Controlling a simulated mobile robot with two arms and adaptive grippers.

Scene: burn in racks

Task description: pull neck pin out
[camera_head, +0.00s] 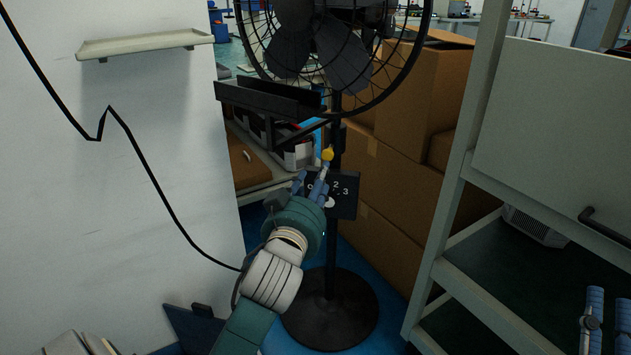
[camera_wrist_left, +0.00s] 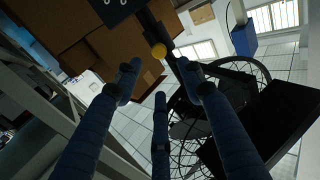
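The neck pin shows as a small yellow knob (camera_head: 327,154) on the black pole of a standing fan (camera_head: 336,245), just above a dark control box (camera_head: 345,196) with dial numbers. In the left wrist view the yellow knob (camera_wrist_left: 158,51) lies beyond the fingertips, between the two upper fingers. My left gripper (camera_head: 318,186) is just below the knob, in front of the control box; in the left wrist view (camera_wrist_left: 160,74) its blue fingers are spread and empty. My right gripper (camera_head: 606,312) is at the lower right, its blue fingers apart with nothing visible between them, partly cut off.
The caged fan head (camera_head: 340,50) is above the knob. Stacked cardboard boxes (camera_head: 405,190) stand behind the pole. A grey rack (camera_head: 450,215) is to the right, a white wall (camera_head: 150,190) with a small shelf (camera_head: 145,44) to the left. The round fan base (camera_head: 330,318) is on blue floor.

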